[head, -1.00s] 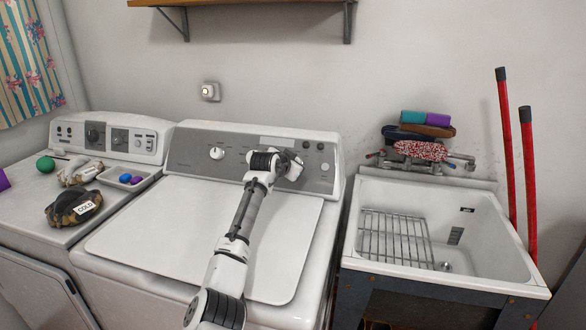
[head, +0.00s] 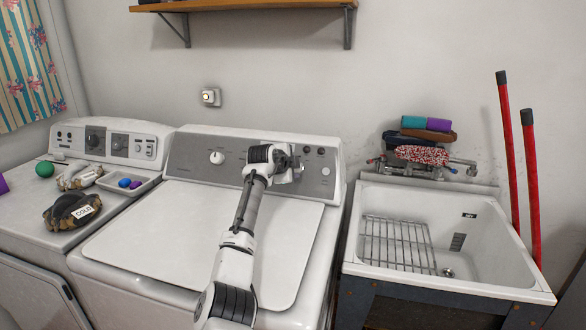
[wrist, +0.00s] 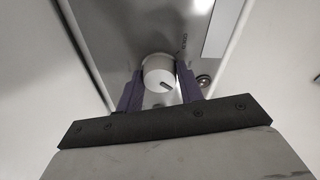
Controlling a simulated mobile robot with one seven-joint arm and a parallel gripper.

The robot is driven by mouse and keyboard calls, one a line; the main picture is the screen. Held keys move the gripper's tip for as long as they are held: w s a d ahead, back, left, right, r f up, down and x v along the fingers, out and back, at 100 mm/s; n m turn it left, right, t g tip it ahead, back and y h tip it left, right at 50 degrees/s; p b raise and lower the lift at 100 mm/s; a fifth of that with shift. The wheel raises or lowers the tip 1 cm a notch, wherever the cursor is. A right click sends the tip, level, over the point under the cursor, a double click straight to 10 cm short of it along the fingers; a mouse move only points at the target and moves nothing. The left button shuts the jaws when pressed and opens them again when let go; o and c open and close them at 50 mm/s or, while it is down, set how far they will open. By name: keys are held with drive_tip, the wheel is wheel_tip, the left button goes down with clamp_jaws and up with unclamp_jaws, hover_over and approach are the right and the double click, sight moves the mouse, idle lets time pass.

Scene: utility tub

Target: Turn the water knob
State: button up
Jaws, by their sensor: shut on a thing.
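The washer's grey control panel (head: 205,158) stands along the back of the white washer (head: 150,222). In the wrist view a round light-grey knob (wrist: 159,72) with a dark pointer mark sits on the panel. My gripper (wrist: 160,88) has its two dark purple fingers on either side of this knob and is shut on it. In the head view my gripper (head: 295,168) is at the right part of the panel and hides the knob there. Another white knob (head: 217,157) on the panel's left part is untouched.
A utility tub (head: 480,276) with a wire rack (head: 398,242) stands to the right. Folded cloths (head: 428,134) lie over its taps. Red poles (head: 510,150) lean at the far right. Another appliance with gloves (head: 72,210) on it stands left. A shelf (head: 245,5) hangs above.

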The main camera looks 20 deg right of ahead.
drive_tip(key=shift+m, duration=0.6)
drive_tip(key=o, duration=1)
drive_tip(key=b+v, duration=0.4)
drive_tip(key=v, duration=1)
drive_tip(key=shift+w, duration=0.1)
